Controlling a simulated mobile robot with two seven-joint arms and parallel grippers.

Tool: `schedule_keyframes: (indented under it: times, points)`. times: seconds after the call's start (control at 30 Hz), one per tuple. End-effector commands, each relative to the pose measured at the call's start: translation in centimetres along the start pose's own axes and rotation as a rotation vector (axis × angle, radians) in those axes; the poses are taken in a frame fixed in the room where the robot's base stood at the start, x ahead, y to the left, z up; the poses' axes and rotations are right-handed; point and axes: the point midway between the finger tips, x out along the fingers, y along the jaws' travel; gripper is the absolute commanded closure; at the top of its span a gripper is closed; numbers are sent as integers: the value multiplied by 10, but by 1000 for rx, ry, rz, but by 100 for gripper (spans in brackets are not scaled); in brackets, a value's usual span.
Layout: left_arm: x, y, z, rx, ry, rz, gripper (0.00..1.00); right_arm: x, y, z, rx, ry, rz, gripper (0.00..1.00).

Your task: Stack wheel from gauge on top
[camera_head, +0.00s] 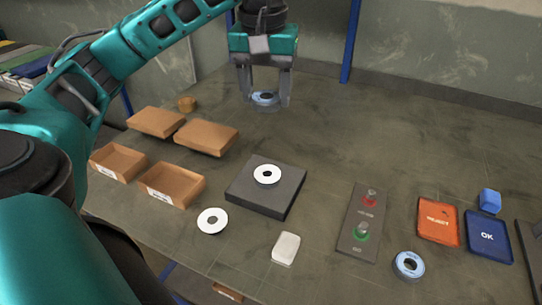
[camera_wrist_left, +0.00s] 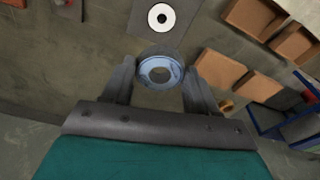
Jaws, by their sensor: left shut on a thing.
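My left gripper (camera_head: 265,101) is shut on a blue-grey wheel (camera_head: 265,97), held in the air over the back part of the table. In the left wrist view the wheel (camera_wrist_left: 145,72) sits between the two fingers, its round hole facing the camera. A dark square block (camera_head: 248,196) stands in the middle of the table with a white disc (camera_head: 259,179) lying flat on it. The disc (camera_wrist_left: 153,13) also shows in the left wrist view, apart from the held wheel. Another white disc (camera_head: 204,221) lies on the table. A blue-rimmed wheel (camera_head: 401,270) lies at front right. Which thing is the gauge, I cannot tell.
Brown boxes (camera_head: 182,198) stand at left, near a small round brown piece (camera_head: 187,104). A white block (camera_head: 286,248), a button plate (camera_head: 352,240), a red REJECT tray (camera_head: 437,235), a blue OK tray (camera_head: 487,252) and a blue cube (camera_head: 490,200) stand towards the right.

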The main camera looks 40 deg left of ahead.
Motion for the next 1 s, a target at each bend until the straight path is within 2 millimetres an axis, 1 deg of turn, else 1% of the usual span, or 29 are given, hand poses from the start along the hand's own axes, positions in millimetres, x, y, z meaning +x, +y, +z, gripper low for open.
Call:
schedule_keyframes:
  times: [0.03,0.2,0.3,0.4,0.5,0.73,0.9,1.0]
  points:
    - [22,0,3,2,-5,-1,74,8,-1,13,0,-3,0,16]
    - [60,0,8,1,-5,-1,74,19,-1,30,0,-5,-1,16]
    - [83,0,11,2,-6,-3,74,23,-2,36,1,-7,-1,16]
    - [102,-1,13,-1,-4,-4,74,23,-2,37,2,-12,-3,16]
    - [116,-1,14,-1,-2,-2,74,23,-3,37,3,-14,-5,16]
    - [131,0,16,0,0,-1,74,24,-6,34,4,-7,-11,16]
    - [156,0,19,0,-2,-2,74,26,-6,32,4,0,-12,16]
    - [162,0,20,0,0,0,74,26,-6,30,5,5,-13,16]
